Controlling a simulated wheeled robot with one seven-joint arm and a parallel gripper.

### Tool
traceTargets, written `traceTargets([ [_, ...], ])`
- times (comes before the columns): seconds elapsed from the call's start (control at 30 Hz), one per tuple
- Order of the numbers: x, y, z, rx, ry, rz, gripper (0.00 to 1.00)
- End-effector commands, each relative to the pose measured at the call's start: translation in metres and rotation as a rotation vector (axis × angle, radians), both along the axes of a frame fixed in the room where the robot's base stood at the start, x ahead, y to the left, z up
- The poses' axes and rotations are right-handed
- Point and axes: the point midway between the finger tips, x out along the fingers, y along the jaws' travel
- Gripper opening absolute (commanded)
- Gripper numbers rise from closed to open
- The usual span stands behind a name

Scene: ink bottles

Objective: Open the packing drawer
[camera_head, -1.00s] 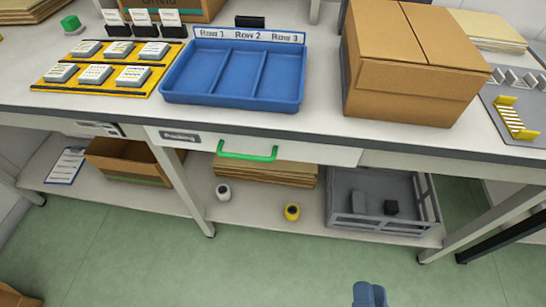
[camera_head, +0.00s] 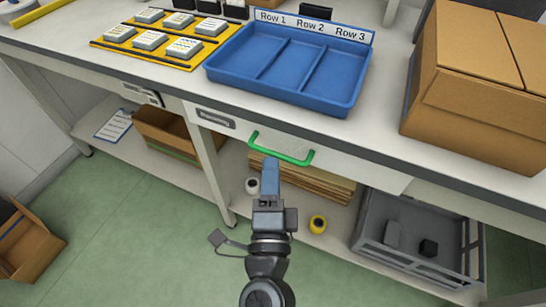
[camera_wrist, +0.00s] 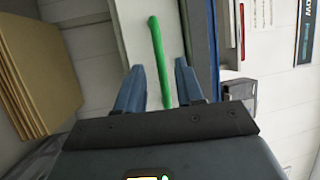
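The packing drawer (camera_head: 232,122) is a white front under the table top with a label plate at its left and a green bar handle (camera_head: 281,150). It looks shut. My gripper (camera_head: 270,172) is below and just in front of the handle in the head view, pointing toward it. In the wrist view, the green handle (camera_wrist: 157,50) runs upright between the two blue fingers of my gripper (camera_wrist: 160,80), which are apart. The handle appears ahead of or between the fingertips; I cannot tell whether they touch it.
A blue tray (camera_head: 300,96) with three rows stands on the table above the drawer. A cardboard box (camera_head: 470,115) is to its right. Below are flat cardboard sheets (camera_head: 325,182), a yellow roll (camera_head: 318,225) and a grey crate (camera_head: 375,215).

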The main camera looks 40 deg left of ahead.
Motion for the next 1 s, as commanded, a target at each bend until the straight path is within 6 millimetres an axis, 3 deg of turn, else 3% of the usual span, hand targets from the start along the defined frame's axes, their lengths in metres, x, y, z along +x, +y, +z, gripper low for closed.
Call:
traceTargets([
  [0.23, 0.023, 0.018, 0.005, -0.002, -0.001, 0.001, 0.37],
  [0.6, 0.028, 0.02, 0.006, -0.002, 0.0, 0.001, 0.37],
  [1.0, 0.028, 0.02, 0.005, -0.002, 0.0, 0.001, 0.0],
])
